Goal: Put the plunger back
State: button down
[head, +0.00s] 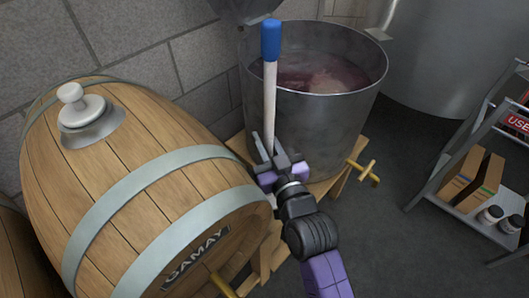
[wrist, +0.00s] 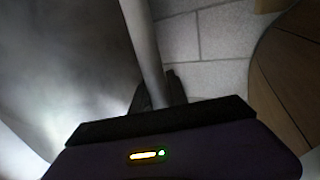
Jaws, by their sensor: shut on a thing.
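The plunger (head: 269,95) is a pale, near-upright rod with a blue grip at its top. My gripper (head: 268,150) is shut on the lower visible part of the rod, in front of the steel vat's near wall. The plunger's lower end is hidden by my gripper and arm. In the wrist view the pale rod (wrist: 143,40) runs down between my dark fingers (wrist: 158,90). The open steel vat (head: 325,135) holds reddish liquid (head: 325,75). The blue grip stands higher in the picture than the vat's rim.
A wooden barrel (head: 130,165) with a white bung (head: 80,103) lies close on the left. The vat stands on a wooden stand (head: 325,187) with a tap (head: 362,172). A metal shelf (head: 470,207) with boxes and jars is at right. Floor between is clear.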

jog(key=shift+f+b, duration=0.75)
jog(key=shift+f, duration=1.15)
jog(key=shift+f, duration=0.2)
jog(key=c, duration=1.3)
grip_release()
jog(key=p+v, duration=0.1)
jog(key=v, duration=1.1)
